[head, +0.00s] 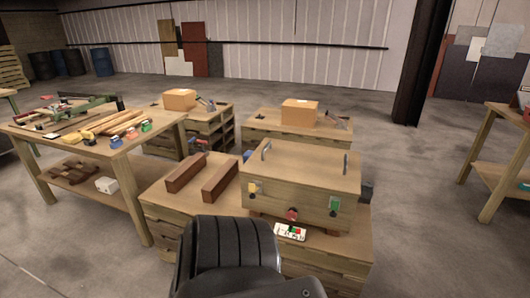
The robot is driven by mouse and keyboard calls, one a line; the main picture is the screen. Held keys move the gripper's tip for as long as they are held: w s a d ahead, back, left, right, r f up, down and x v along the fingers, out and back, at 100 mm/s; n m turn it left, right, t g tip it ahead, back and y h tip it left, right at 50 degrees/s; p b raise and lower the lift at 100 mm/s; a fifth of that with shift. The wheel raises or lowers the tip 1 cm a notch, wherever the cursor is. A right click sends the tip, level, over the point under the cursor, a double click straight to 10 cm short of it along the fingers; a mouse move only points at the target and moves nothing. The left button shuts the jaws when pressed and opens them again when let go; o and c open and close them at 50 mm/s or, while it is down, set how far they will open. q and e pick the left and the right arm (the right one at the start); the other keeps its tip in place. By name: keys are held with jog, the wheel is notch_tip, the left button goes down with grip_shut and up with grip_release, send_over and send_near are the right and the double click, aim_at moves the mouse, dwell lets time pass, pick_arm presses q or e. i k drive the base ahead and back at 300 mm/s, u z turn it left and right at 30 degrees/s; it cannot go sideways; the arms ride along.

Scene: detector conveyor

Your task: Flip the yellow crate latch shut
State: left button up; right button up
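A wooden crate (290,208) with a closed lid stands on a low wooden cabinet in the middle. Two grey handles stand up on its lid (308,165). A small yellow latch (252,188) is on the left of the crate's front face. A green latch (335,204) is on the right of the same face. It is too small to tell whether either latch is open or shut. A red round part (291,214) is low between them. Neither of my grippers shows in the head view.
Two dark wooden beams (221,180) lie left of the crate. A white panel with coloured marks (290,232) is at the cabinet's front edge. A tool-covered workbench (100,134) stands left. Cabinets with cardboard boxes (299,112) stand behind. A black ribbed shape fills the bottom centre.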

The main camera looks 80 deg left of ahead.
aim_at(253, 188)
jog(key=u, duration=0.5)
jog(key=i, duration=0.65)
jog(key=u, duration=0.75)
